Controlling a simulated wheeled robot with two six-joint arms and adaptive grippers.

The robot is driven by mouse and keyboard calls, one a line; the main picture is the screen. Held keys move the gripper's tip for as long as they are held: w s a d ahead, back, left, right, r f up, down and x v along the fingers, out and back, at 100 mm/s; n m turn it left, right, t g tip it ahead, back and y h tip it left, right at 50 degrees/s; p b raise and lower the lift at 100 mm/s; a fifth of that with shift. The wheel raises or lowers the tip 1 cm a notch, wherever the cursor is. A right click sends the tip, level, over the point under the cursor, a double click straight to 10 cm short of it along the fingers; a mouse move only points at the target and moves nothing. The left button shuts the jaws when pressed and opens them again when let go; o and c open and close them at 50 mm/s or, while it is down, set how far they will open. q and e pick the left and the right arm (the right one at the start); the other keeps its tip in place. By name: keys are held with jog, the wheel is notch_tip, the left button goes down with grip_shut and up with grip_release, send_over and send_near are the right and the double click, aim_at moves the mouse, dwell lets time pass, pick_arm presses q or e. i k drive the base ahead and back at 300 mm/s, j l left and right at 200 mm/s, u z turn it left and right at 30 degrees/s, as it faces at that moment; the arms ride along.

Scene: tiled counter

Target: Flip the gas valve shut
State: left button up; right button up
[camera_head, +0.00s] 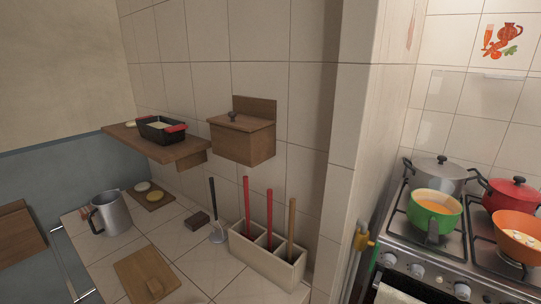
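The gas valve (365,242) is a small yellow fitting low on the side of the tiled wall corner, just left of the stove. A thin grey pipe runs by it. It is small in the picture, and I cannot tell clearly which way its handle is turned. Neither my left nor my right gripper is in view.
The gas stove (428,272) at right bears a grey lidded pot (438,176), a green pot (434,213), a red pot (512,194) and an orange pan (518,238). Left of the wall corner, a utensil box (268,262) and a metal mug (111,213) stand on the tiled counter.

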aim_at(377, 246)
jog(key=l+z, duration=0.15)
jog(key=z, duration=0.25)
jog(key=l+z, duration=0.15)
jog(key=z, duration=0.3)
